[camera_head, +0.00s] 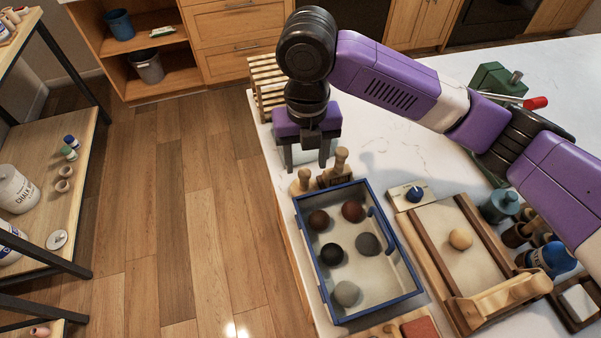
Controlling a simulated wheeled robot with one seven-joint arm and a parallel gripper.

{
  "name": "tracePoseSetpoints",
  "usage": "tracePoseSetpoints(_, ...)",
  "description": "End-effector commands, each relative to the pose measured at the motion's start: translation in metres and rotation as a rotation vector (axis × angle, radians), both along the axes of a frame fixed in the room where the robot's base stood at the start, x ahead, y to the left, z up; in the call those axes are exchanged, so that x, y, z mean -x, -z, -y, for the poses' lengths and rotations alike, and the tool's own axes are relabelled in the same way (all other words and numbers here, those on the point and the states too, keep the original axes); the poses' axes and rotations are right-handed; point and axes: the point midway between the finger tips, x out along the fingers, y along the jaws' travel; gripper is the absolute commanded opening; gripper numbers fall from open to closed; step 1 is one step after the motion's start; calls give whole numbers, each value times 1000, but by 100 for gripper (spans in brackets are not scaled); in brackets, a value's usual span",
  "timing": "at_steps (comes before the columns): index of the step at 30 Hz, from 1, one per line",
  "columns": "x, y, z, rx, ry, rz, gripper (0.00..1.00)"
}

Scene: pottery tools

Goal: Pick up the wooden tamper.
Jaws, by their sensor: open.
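Two upright wooden pieces stand at the table's left edge, just behind the blue-rimmed tray. One is a pale wooden piece with a rounded knob (304,181); the other is a darker, brownish wooden piece with a handle (341,162) on a dark block. I cannot tell for sure which is the wooden tamper. My gripper (307,158) points down with its two dark fingers apart and nothing visible between them. It appears above and slightly behind these pieces. The right finger overlaps the picture close to the darker piece. Contact cannot be told.
The blue-rimmed tray (388,302) holds several round balls. A wooden-framed board (425,246) with a tan ball lies to its right. A slatted wooden rack (262,84) stands behind my gripper. Jars and bottles crowd the right side.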

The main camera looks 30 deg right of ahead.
Motion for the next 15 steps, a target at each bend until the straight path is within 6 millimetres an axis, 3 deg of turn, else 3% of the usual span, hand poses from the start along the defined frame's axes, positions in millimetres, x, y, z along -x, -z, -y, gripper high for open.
tracePoseSetpoints(15, -3, 61, 0, -3, 3, -1, 50)
